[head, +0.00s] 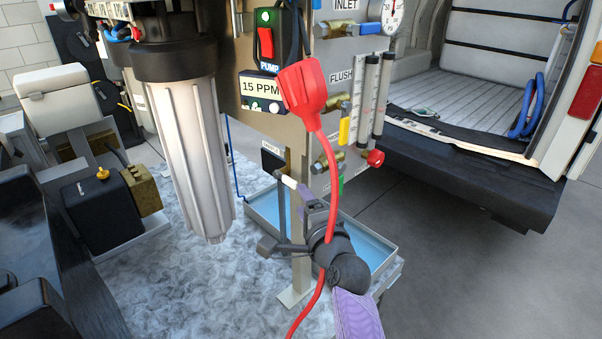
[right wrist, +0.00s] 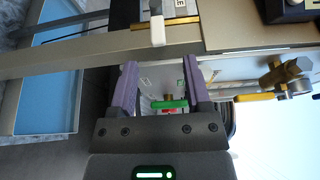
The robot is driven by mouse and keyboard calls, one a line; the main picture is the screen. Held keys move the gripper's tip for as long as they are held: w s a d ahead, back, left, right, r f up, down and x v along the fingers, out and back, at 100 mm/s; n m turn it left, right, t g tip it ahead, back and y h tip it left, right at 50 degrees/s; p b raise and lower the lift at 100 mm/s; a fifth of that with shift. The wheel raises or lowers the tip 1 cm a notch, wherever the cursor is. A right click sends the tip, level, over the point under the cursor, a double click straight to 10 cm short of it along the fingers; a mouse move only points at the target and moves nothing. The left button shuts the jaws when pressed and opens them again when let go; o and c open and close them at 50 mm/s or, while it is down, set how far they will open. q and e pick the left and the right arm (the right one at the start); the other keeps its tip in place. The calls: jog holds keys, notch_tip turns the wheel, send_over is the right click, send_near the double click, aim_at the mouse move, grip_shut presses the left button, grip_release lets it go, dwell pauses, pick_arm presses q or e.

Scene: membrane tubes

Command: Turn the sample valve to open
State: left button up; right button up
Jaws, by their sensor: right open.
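My right gripper (head: 308,203) is low in front of the skid panel (head: 300,140), with a red cord crossing before it. Its purple fingers (right wrist: 162,82) are open, with nothing clasped in the right wrist view. A green handle (right wrist: 170,104) on a brass stem shows in the gap between the fingers. I cannot tell its distance. A white lever (right wrist: 157,30) on a brass fitting stands beyond the fingertips; it also shows in the head view (head: 289,181). No sample label is readable, so I cannot tell which valve is the sample valve. My left gripper is not in view.
A red plug (head: 304,88) and its cord hang before the panel. A yellow-handled flush valve (head: 344,131), flow tubes (head: 372,95) and a red knob (head: 375,158) are close by. A blue-lined tray (head: 262,212) lies below. A large white filter (head: 190,150) stands left.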

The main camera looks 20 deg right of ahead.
aim_at(292, 185)
jog(key=w+b, duration=0.1)
jog(key=w, duration=0.7)
jog(key=shift+w+d+f, duration=0.1)
jog(key=shift+w, duration=0.05)
grip_shut()
